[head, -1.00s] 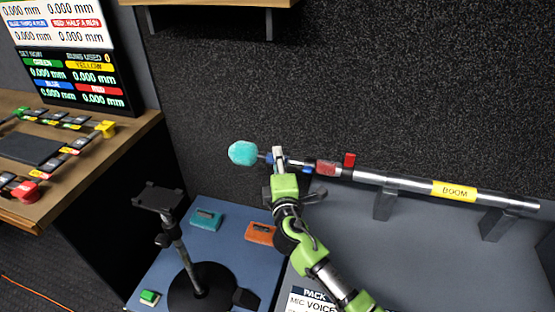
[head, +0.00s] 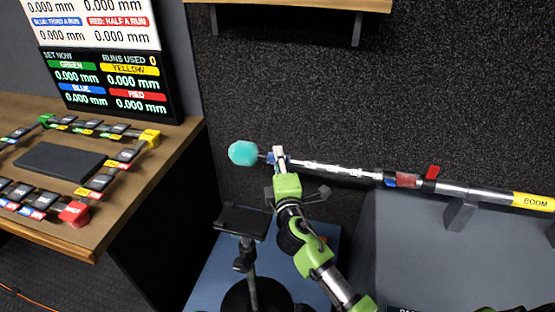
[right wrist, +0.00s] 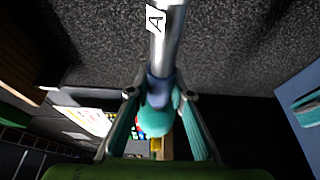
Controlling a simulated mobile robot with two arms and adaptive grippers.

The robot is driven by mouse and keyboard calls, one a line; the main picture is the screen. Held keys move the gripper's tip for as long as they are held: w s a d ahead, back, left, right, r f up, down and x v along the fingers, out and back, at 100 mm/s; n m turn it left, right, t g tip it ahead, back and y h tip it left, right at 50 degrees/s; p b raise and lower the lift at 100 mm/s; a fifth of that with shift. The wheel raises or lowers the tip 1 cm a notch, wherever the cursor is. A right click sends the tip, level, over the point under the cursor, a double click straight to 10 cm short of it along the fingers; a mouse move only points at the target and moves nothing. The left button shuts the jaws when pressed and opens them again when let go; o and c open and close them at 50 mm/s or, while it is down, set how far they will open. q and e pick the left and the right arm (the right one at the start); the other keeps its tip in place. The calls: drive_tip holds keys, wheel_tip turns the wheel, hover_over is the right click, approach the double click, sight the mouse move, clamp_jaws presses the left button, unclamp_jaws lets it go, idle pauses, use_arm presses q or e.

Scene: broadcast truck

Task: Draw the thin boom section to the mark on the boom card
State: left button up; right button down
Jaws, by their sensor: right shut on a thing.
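The boom lies across the head view. Its thick silver tube (head: 478,192) carries a yellow BOOM label and rests on dark brackets. Red and blue collars (head: 405,180) sit at its left end. The thin silver section (head: 335,170), with white marks, sticks out left of them. It ends in a teal foam ball (head: 243,153). My right gripper (head: 278,157) is shut around the thin section's blue end just right of the ball; the right wrist view shows that blue end (right wrist: 160,90) between the fingers. I cannot make out a boom card. My left gripper is not in view.
A dark stand with a flat top plate (head: 243,222) stands left of my right arm. A wooden desk (head: 130,190) with coloured blocks and a screen (head: 110,80) is at the left. A wooden shelf (head: 300,4) is above. The dark wall is close behind the boom.

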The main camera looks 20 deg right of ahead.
idle(0.3)
drive_tip(key=c, duration=1.8)
unclamp_jaws()
drive_tip(key=v, duration=1.2)
